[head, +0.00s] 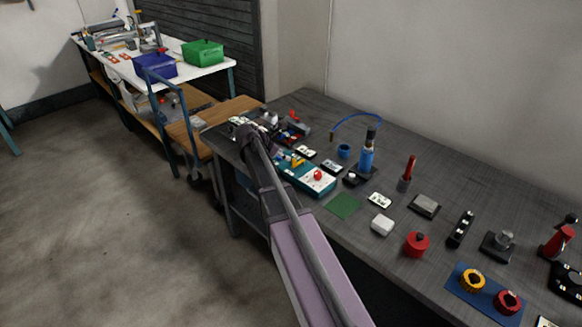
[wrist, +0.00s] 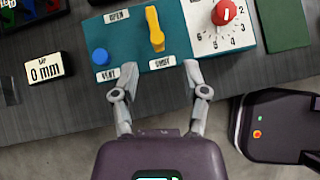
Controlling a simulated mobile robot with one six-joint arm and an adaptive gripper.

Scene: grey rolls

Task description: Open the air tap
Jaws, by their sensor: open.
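The air tap is a yellow lever (wrist: 155,28) on a teal panel (wrist: 183,47). The lever lies nearly along the picture's vertical, its lower end above the SHUT label (wrist: 162,62). The OPEN label (wrist: 117,15) is to its upper left. My gripper (wrist: 149,70) is open and empty. Its fingertips are at the panel's near edge, below the lever and apart from it. In the head view the teal panel (head: 322,187) and yellow lever (head: 297,162) show beside my arm, which hides part of the panel.
A blue button (wrist: 100,57) sits left of the lever above a VENT label. A red knob (wrist: 223,12) on a numbered dial is to its right. Several tools fill the grey table.

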